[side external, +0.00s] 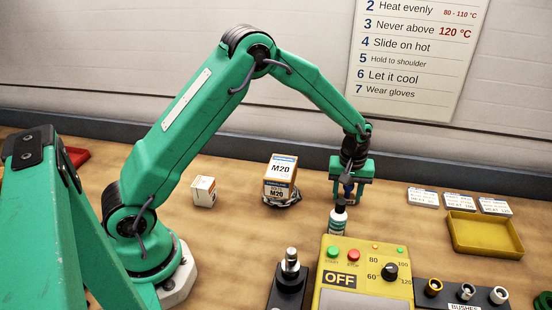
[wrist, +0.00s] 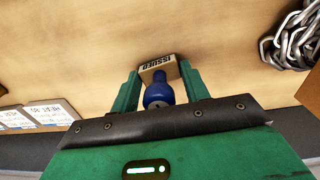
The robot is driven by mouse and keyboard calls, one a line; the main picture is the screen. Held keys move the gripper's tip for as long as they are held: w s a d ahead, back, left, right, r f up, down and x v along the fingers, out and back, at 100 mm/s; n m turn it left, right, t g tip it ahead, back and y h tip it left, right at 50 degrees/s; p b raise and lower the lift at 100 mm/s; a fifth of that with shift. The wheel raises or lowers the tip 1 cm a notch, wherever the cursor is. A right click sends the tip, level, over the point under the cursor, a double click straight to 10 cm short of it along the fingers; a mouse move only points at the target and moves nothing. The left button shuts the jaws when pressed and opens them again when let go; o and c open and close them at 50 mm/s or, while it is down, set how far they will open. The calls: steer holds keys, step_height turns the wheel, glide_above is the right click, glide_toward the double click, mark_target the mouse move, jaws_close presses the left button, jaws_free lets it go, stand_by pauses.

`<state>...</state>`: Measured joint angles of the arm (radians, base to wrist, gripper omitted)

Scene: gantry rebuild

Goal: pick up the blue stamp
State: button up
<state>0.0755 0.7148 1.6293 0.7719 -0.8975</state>
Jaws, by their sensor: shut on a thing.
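The blue stamp has a rounded blue handle (wrist: 158,95) and a pale block (wrist: 158,69) marked "ISSUED" in the wrist view. My gripper (wrist: 160,72) is shut on the stamp, with one green finger on each side of it. A small dark blue part of the stamp (side external: 347,184) shows between the fingers there. I cannot tell whether the block touches the bench.
An M20 box (side external: 280,172) stands left of my gripper, with a chain (wrist: 290,42) around its foot. A small white box (side external: 204,191) is farther left. Labelled cards (side external: 423,197) and a yellow tray (side external: 484,235) lie to the right. A yellow control box (side external: 366,272) stands in front.

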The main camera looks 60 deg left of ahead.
steer(key=shift+r, duration=5)
steer(key=shift+r, duration=0.1)
